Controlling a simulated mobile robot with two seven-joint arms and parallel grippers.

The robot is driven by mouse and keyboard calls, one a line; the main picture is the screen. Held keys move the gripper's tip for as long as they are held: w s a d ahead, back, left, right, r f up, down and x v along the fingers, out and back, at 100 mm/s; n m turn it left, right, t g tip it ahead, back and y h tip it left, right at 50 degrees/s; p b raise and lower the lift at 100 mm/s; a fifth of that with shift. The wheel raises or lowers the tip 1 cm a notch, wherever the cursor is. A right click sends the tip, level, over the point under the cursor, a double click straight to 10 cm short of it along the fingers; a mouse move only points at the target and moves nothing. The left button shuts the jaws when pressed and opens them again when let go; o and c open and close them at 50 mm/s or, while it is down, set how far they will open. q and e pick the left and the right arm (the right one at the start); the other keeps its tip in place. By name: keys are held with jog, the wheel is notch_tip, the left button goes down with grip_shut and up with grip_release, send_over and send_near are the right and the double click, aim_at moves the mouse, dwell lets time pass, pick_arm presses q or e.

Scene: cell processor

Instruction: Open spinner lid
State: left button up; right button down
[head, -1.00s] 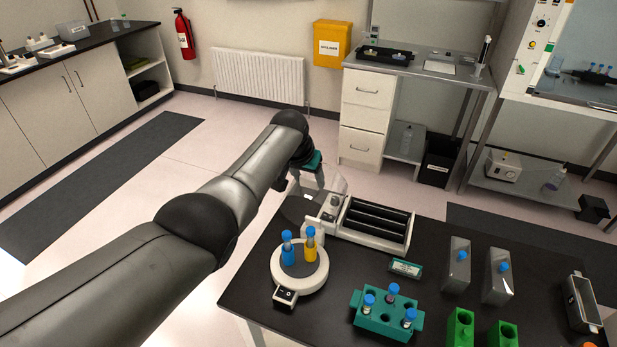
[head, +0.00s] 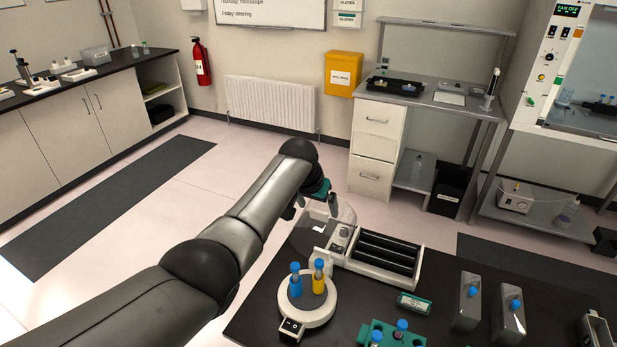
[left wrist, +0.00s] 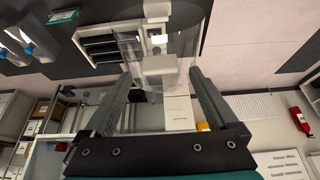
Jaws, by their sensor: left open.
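My left gripper (head: 314,207), with a teal part, is beyond the spinner at the raised lid. In the left wrist view, my left gripper (left wrist: 160,76) has its fingers wide apart, with the clear lid (left wrist: 188,45) across the gap at the fingertips. Contact cannot be told. My right gripper is not in view.
A roller mixer (head: 414,274) stands right of the spinner, close to the lid. A teal tube rack (head: 370,332), a small teal box (head: 414,303) and two grey holders with blue-capped tubes stand nearer and to the right. Open floor lies beyond the bench.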

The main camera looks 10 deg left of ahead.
pick_arm(q)
jog(key=v, duration=1.3)
